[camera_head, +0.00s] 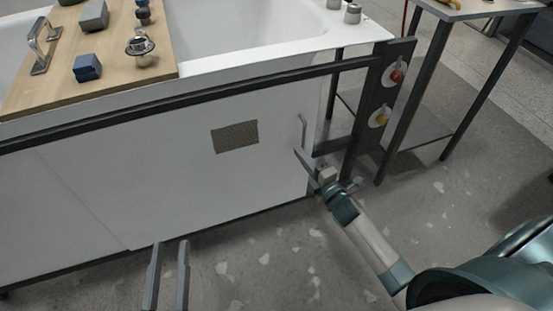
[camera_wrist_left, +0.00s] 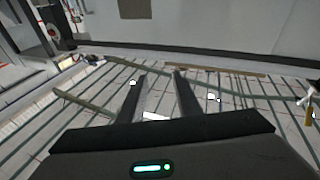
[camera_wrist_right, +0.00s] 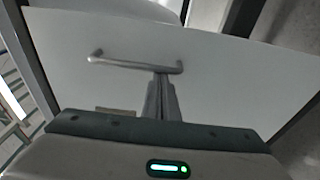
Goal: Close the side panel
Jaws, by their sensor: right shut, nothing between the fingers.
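The white side panel (camera_head: 200,185) hangs below the dark rail of the tub frame. A gap shows between its right edge and the dark post. A slim metal handle (camera_head: 303,130) sits near that edge; it also shows in the right wrist view (camera_wrist_right: 130,64). My right gripper (camera_head: 299,154) is shut and empty, just below the handle in the head view. In the right wrist view (camera_wrist_right: 160,76) its fingertips meet the handle bar's outline; whether they touch it I cannot tell. My left gripper (camera_head: 169,243) is open and empty, low in front of the panel.
The dark post (camera_head: 370,110) carries a red button (camera_head: 397,76) and a yellow button (camera_head: 382,119). A wooden board (camera_head: 115,80) with fittings lies across the bathtub (camera_head: 240,30). A side table (camera_head: 480,10) stands at the right. The floor before the panel is clear.

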